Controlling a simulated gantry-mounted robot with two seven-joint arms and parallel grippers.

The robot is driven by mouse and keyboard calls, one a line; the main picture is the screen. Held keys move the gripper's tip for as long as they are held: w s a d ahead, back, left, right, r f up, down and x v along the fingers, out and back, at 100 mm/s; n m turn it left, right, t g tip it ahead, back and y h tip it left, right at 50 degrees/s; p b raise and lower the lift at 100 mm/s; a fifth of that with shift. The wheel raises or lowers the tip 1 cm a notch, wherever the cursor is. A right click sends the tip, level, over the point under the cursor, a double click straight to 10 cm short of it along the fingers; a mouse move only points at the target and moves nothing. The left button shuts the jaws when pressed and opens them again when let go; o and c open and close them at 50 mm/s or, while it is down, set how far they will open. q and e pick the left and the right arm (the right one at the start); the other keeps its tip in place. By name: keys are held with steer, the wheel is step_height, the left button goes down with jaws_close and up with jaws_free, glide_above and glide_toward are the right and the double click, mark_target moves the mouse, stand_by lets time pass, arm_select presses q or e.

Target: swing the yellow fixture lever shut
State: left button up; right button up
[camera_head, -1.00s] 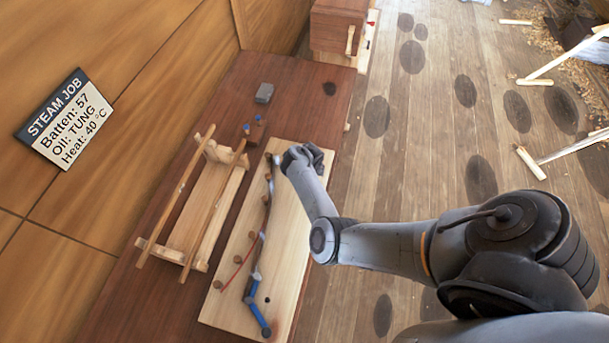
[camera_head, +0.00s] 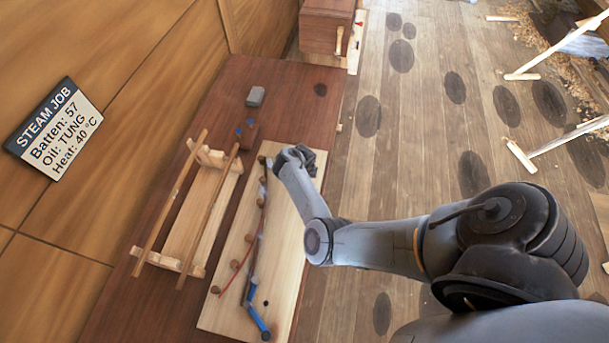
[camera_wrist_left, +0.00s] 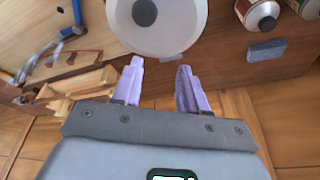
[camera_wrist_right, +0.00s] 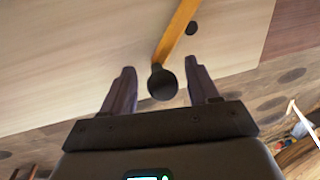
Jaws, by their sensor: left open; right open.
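The yellow lever (camera_wrist_right: 180,32) shows in the right wrist view, running down from the top edge to a dark round knob (camera_wrist_right: 162,83). My right gripper (camera_wrist_right: 160,80) is open, with one finger on each side of the knob in the picture; I cannot tell whether they touch it. In the head view my right gripper (camera_head: 300,157) is over the far right part of the pale board (camera_head: 222,315), and the lever is hidden there. My left gripper (camera_wrist_left: 158,72) is open and empty in the left wrist view, below a white round object (camera_wrist_left: 165,15).
A wooden rack (camera_head: 196,215) with two long battens stands left of the board. A blue jointed piece (camera_head: 257,320) and a dark curved strip lie on the board. A grey block (camera_head: 256,96) sits farther back. Cans (camera_wrist_left: 257,14) are near my left gripper.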

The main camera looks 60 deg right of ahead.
step_height(320, 180, up, 10)
steer(key=a+p, duration=0.1)
steer(key=a, duration=0.1)
steer(key=shift+s+r+p, duration=0.25)
steer(key=shift+s+p, duration=0.05)
steer(key=shift+p, duration=0.05)
stand_by(0.3)
